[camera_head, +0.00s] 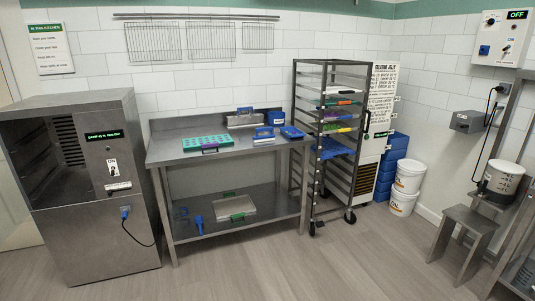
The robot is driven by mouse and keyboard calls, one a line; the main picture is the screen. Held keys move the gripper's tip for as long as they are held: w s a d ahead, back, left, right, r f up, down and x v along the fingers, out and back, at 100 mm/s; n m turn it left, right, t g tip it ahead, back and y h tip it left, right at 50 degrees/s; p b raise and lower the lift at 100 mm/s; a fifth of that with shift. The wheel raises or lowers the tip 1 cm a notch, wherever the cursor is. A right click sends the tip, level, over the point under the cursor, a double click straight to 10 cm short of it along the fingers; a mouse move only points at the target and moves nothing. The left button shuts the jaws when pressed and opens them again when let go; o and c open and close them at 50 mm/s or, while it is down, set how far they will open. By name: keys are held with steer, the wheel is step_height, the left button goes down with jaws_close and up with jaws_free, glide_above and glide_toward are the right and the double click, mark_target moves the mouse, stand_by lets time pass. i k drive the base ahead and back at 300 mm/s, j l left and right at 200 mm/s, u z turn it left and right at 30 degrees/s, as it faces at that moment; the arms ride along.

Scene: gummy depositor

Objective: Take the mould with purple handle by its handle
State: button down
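A flat teal mould (190,143) with rows of cavities lies on the steel table's top, left of its middle. My gripper is not in view.
The steel table (240,148) also bears blue items and a metal piece at the back. Its lower shelf holds a green-handled tray (236,205). A steel cabinet (80,180) stands left, the wheeled rack (305,160) right. The floor in front is clear.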

mark_target(223, 139)
steer(key=i+j, duration=0.15)
steer(key=i, duration=0.35)
steer(key=i+j+u, duration=0.1)
steer(key=i, duration=0.35)
steer(key=i+j, duration=0.2)
steer(key=i, duration=0.3)
steer(key=i+j+u, duration=0.15)
steer(key=i+j, duration=0.85)
steer(key=j, duration=0.35)
steer(key=j+u, duration=0.1)
steer(key=j, duration=0.35)
steer(key=i, duration=0.05)
